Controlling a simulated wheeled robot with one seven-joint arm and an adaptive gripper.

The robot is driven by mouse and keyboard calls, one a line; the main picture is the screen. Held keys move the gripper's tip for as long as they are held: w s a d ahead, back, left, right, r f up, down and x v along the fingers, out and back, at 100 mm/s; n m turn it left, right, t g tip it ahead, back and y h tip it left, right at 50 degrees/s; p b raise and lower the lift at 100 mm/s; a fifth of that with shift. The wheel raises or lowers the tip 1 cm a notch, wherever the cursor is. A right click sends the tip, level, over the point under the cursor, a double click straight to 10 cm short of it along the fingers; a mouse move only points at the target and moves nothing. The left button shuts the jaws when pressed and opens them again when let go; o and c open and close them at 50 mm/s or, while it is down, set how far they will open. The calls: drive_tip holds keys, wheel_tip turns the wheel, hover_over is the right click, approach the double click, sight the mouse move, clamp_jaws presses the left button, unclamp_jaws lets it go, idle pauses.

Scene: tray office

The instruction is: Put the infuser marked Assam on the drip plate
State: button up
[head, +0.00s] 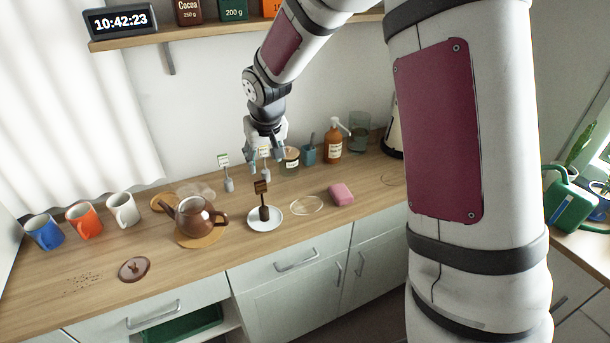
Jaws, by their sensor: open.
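A dark infuser (264,213) with a brown tag (261,187) stands upright on a small white plate (279,220), which looks like the drip plate. A pale infuser (229,185) with a green-and-white tag (223,160) stands on the counter behind it, to the left. Another pale infuser (266,174) stands at my gripper, its tag partly hidden by the fingers. The tag words are too small to read, so I cannot tell which is Assam. My gripper (267,158) is open, pointing down, with its fingers around or just in front of that partly hidden infuser.
A brown teapot (193,217) sits on a round mat left of the plate. A pink sponge (341,194) and a thin round outline (307,205) lie right. A jar (290,162), teal cup (308,154) and amber bottle (333,146) stand close behind. Mugs (84,220) stand far left.

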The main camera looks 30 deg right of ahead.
drive_tip(key=s+r, duration=0.9)
drive_tip(key=r, duration=0.1)
drive_tip(key=s+r, duration=0.3)
drive_tip(key=s, duration=0.9)
drive_tip(key=s+r+t, duration=0.1)
drive_tip(key=s+r, duration=0.2)
drive_tip(key=s, duration=0.9)
drive_tip(key=shift+s+a+r, duration=0.15)
drive_tip(key=shift+s+r, duration=0.05)
drive_tip(key=shift+s, duration=0.05)
drive_tip(key=shift+w+f+b, duration=0.55)
drive_tip(key=shift+w+b, duration=0.05)
